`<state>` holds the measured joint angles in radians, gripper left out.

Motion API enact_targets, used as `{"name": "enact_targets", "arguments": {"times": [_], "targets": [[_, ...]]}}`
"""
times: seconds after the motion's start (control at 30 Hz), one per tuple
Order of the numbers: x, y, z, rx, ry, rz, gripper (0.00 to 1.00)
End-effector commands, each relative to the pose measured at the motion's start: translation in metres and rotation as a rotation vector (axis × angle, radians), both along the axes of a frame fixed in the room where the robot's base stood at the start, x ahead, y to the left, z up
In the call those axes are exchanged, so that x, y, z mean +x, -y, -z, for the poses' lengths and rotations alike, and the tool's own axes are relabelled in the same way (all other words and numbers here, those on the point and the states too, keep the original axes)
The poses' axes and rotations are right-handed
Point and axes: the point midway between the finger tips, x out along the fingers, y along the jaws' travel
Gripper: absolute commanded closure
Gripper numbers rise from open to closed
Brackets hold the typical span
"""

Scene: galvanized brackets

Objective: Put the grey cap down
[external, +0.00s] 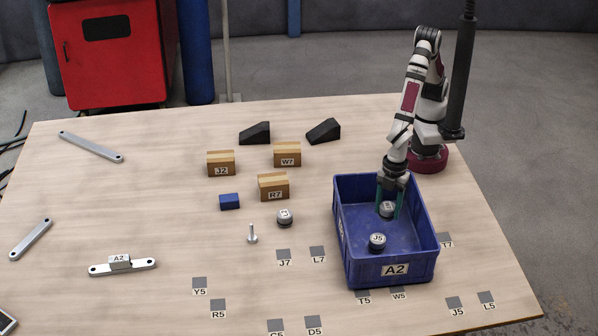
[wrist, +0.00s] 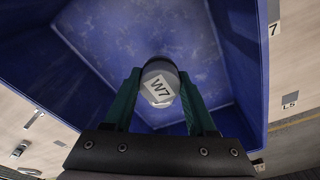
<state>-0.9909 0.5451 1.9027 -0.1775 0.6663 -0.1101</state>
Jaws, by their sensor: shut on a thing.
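My gripper (external: 389,201) is inside the blue bin marked A2 (external: 365,268), near its back part. Its green fingers are shut on a grey cap (external: 387,209). In the wrist view my gripper (wrist: 161,92) holds this grey cap (wrist: 160,78), whose white label reads W7, above or at the bin's floor (wrist: 145,30); I cannot tell whether it touches. A second grey cap, labelled J5 (external: 377,242), sits on the bin floor nearer the front. A third grey cap (external: 285,217) stands on the table left of the bin.
The bin walls surround my gripper closely. On the wooden table (external: 160,180) are cardboard boxes W7 (external: 287,155), J2 (external: 221,164) and R7 (external: 273,188), a blue block (external: 229,201), a bolt (external: 252,234), black wedges (external: 255,133), metal bars (external: 90,146) and several labelled grey squares.

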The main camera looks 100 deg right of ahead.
Motion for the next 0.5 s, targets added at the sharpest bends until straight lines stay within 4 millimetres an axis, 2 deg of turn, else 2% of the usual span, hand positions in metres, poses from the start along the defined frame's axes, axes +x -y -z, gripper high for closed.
{"name": "enact_targets", "arguments": {"times": [0.23,0.33,0.5], "targets": [[0.000,0.000,0.049,-0.002,-0.001,0.001,1.00],[0.000,0.000,0.057,0.000,0.000,0.001,1.00],[0.000,0.000,0.056,0.001,0.000,0.001,1.00]]}}
